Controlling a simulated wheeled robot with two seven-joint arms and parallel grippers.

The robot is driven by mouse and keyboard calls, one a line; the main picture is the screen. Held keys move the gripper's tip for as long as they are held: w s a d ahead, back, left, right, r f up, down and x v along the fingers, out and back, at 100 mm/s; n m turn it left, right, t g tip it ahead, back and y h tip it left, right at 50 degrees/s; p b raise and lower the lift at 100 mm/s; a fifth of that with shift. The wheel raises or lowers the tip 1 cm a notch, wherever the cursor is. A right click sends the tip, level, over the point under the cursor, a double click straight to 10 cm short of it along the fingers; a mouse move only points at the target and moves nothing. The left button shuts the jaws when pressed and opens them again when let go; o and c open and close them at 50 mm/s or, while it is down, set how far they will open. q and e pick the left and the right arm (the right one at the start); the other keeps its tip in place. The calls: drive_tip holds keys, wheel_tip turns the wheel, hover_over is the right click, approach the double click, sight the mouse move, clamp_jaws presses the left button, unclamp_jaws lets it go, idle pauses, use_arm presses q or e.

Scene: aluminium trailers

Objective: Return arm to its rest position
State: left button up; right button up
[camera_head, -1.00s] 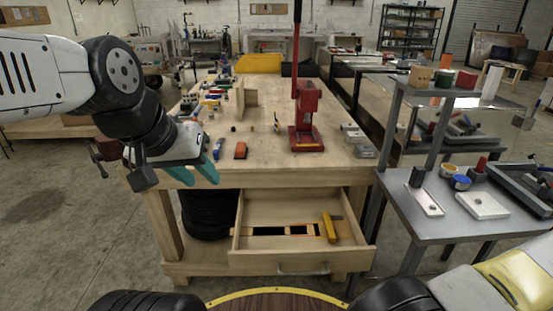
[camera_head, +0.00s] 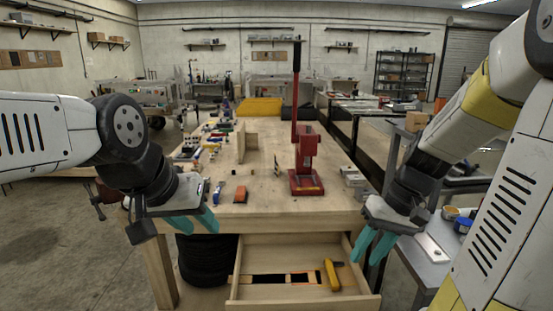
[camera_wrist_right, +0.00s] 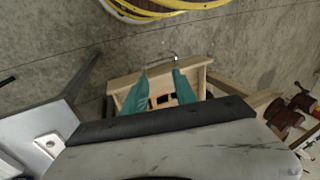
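My right gripper (camera_head: 377,248) is raised at the right, over the gap between the workbench drawer and the grey cart, with its teal fingers pointing down. In the right wrist view its two fingers (camera_wrist_right: 160,88) stand apart with nothing between them, above the drawer. My left gripper (camera_head: 196,222) hangs at the left, in front of the workbench's front edge. Its teal fingers look slightly apart and nothing shows between them.
The wooden workbench (camera_head: 270,195) has an open drawer (camera_head: 285,290) holding a yellow-handled tool (camera_head: 331,274). A grey cart (camera_head: 425,275) is at the right.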

drive_tip(key=s+a+r+t, duration=0.2)
drive_tip(key=r+t, duration=0.1)
drive_tip(key=r, duration=0.2)
drive_tip(key=s+a+r+t+h, duration=0.1)
drive_tip(key=s+a+r+t, duration=0.1)
drive_tip(key=r, duration=0.4)
drive_tip(key=shift+s+a+t+h, duration=0.3)
drive_tip(key=shift+s+a+t, duration=0.15)
drive_tip(key=shift+a, duration=0.35)
drive_tip(key=shift+a+r, duration=0.1)
